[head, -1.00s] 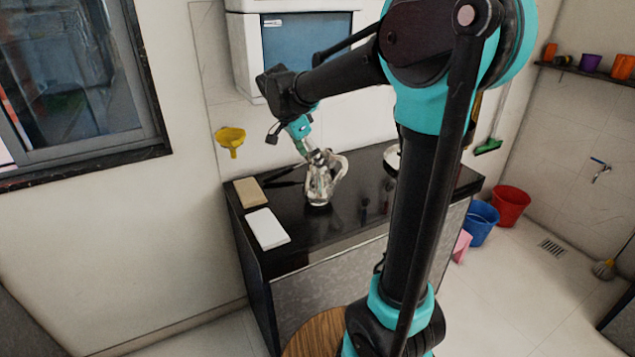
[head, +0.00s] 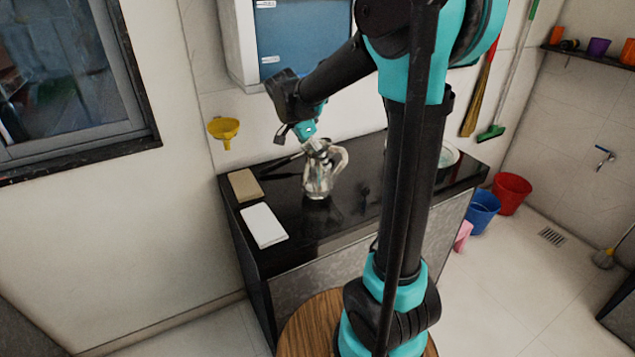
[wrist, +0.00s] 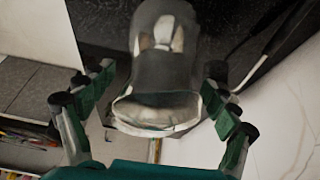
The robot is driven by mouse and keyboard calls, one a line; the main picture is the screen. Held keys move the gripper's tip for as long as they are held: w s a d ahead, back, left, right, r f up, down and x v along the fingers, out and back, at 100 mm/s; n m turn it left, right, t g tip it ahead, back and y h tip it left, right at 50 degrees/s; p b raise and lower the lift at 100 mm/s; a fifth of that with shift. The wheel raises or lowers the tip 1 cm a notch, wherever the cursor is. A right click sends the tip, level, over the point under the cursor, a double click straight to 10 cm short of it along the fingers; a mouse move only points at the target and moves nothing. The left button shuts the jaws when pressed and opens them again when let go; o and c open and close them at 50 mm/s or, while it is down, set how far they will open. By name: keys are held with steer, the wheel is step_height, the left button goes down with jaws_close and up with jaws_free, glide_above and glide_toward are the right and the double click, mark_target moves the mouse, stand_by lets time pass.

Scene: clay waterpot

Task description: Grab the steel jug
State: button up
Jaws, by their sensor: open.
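The steel jug (head: 319,178) stands upright on the black counter, its handle to the right. My gripper (head: 312,143) is at the jug's top, on the side by the wall, and its fingers are partly hidden in the head view. In the wrist view the jug (wrist: 165,75) lies between the two spread fingers of my gripper (wrist: 158,82), its open mouth towards the palm. The gripper is open. A gap shows on the left side of the jug; on the right the finger is close to the handle, and I cannot tell whether they touch.
The black counter (head: 345,213) also bears a tan board (head: 245,185), a white board (head: 263,226) and a white bowl (head: 447,155). A yellow funnel (head: 224,130) hangs on the wall to the left. A wall cabinet (head: 300,35) is above the counter. The counter's front is mostly clear.

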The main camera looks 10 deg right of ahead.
steer(key=shift+d+f, duration=0.2)
steer(key=shift+f, duration=0.4)
steer(key=c, duration=2)
